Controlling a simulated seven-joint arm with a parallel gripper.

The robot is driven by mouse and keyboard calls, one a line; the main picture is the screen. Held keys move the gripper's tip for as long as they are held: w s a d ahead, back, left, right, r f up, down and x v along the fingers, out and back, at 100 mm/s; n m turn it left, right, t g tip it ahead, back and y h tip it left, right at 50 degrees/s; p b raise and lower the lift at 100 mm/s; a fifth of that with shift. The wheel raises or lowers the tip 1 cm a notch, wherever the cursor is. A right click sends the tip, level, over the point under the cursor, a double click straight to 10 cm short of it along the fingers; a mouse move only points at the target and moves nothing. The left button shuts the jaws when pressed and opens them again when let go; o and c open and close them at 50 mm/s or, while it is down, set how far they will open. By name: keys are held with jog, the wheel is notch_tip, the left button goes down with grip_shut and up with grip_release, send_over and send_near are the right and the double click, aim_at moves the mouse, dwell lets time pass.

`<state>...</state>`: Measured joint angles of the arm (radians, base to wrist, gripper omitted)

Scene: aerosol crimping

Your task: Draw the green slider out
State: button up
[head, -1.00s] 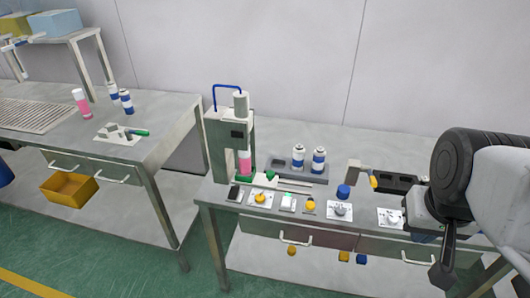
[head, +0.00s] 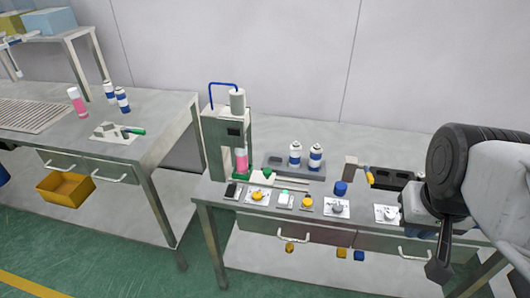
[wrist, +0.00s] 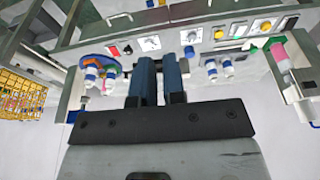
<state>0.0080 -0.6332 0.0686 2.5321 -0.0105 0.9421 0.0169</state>
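A small green knob (head: 267,173) sits on a pale rail at the foot of the grey crimping press (head: 215,145). I take it to be the green slider. A pink can (head: 241,161) stands in the press, left of the knob. In the wrist view, a green part (wrist: 276,43) shows beside the pink can (wrist: 281,60) at the upper right. My gripper (head: 440,268) hangs at the right end of the bench, well apart from the press. In the wrist view, its two blue fingers (wrist: 159,62) have a narrow gap between them, with nothing seen held.
Two white-and-blue cans (head: 305,157) stand in a dark holder behind the rail. A row of knobs and switches (head: 337,208) lines the bench front. A blue cap (head: 341,188) and a dark block (head: 393,178) lie toward the right. The left table (head: 170,105) has another green handle (head: 134,131).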

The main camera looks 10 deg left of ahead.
jog(key=o, duration=0.5)
jog(key=shift+w+a, duration=0.1)
jog(key=shift+w, duration=0.15)
jog(key=shift+c, duration=0.2)
jog(key=shift+o, duration=1.3)
jog(key=shift+w+a+r, duration=0.1)
jog(key=shift+w, duration=0.25)
jog(key=shift+o, duration=0.6)
jog(key=w+a+n, duration=0.5)
jog(key=w+a, duration=0.1)
jog(key=w, duration=0.6)
jog(key=shift+w+f+n+g, duration=0.3)
jog(key=shift+w+g, duration=0.05)
jog(key=shift+g, duration=0.05)
jog(key=w+a+f+n, duration=0.4)
jog(key=w+a+f, duration=0.2)
jog(key=w+a, duration=0.1)
jog(key=w+a+f+n+g, duration=0.1)
jog(key=w+a+f+n, duration=0.3)
jog(key=w+a+f, duration=0.2)
jog(key=w+a+f+n, duration=0.4)
jog(key=w+a+f, duration=0.2)
jog(key=w+a, duration=0.4)
jog(key=shift+w+a+f+g, duration=0.15)
jog(key=shift+a+g, duration=0.25)
jog(key=shift+a, duration=1.2)
jog(key=shift+w+a+f+n, duration=0.1)
jog(key=shift+a+f+n, duration=0.2)
jog(key=shift+a, duration=0.05)
